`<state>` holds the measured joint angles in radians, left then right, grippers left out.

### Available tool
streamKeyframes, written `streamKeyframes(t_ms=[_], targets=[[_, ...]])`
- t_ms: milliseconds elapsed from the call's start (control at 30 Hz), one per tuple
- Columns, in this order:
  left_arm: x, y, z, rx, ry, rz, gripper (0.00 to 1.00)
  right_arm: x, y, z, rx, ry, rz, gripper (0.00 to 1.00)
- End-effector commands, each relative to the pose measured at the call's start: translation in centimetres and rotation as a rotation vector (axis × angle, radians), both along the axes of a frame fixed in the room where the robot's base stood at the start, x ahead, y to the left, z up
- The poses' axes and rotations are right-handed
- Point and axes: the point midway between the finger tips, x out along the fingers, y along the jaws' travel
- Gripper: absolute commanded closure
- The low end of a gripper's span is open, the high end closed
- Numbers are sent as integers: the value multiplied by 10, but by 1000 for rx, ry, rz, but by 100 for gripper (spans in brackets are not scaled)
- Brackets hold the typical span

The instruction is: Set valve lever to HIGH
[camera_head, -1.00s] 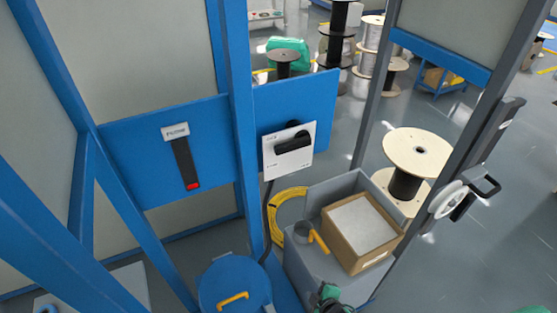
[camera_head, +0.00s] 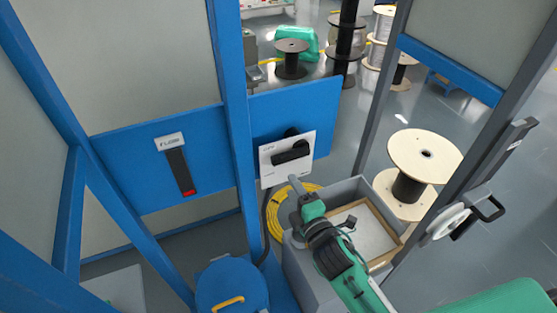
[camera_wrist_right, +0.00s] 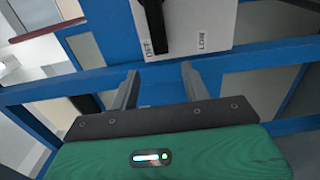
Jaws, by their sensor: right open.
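A white valve plate (camera_head: 272,172) is mounted on the blue panel right of the upright post. Its black lever (camera_head: 292,152) lies nearly level across the plate, with a slight tilt. In the right wrist view, the plate (camera_wrist_right: 196,30) shows the words OFF and LOW, and part of the black lever (camera_wrist_right: 153,25) shows at the top. My right gripper (camera_head: 296,184) is just below the plate, apart from the lever. In the wrist view my right gripper (camera_wrist_right: 160,82) has its two fingers spread with nothing between them. My left gripper is not in view.
A blue post (camera_head: 232,110) stands left of the plate. A FLOW gauge (camera_head: 178,168) with a red end is on the left panel. Below are a blue drum (camera_head: 225,283), a grey bin (camera_head: 300,270) and a yellow coil (camera_head: 274,212). A grey upright (camera_head: 375,100) stands to the right.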

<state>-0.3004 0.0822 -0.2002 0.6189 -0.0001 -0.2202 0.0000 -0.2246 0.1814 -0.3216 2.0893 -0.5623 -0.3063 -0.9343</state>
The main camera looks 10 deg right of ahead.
Motion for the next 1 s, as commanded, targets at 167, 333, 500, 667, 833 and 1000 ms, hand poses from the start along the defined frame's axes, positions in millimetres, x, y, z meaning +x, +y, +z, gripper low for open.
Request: streamKeyframes(t_ms=[167, 333, 500, 667, 833, 1000], targets=[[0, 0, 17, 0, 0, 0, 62, 36, 7, 5, 2, 0, -1, 53], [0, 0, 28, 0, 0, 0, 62, 66, 13, 4, 2, 1, -1, 53], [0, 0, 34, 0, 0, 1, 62, 88, 17, 2, 2, 1, -1, 53], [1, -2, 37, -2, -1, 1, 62, 98, 19, 1, 3, 2, 0, 53], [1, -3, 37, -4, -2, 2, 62, 101, 20, 0, 3, 2, 0, 53], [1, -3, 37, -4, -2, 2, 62, 100, 20, 0, 2, 1, 0, 55]])
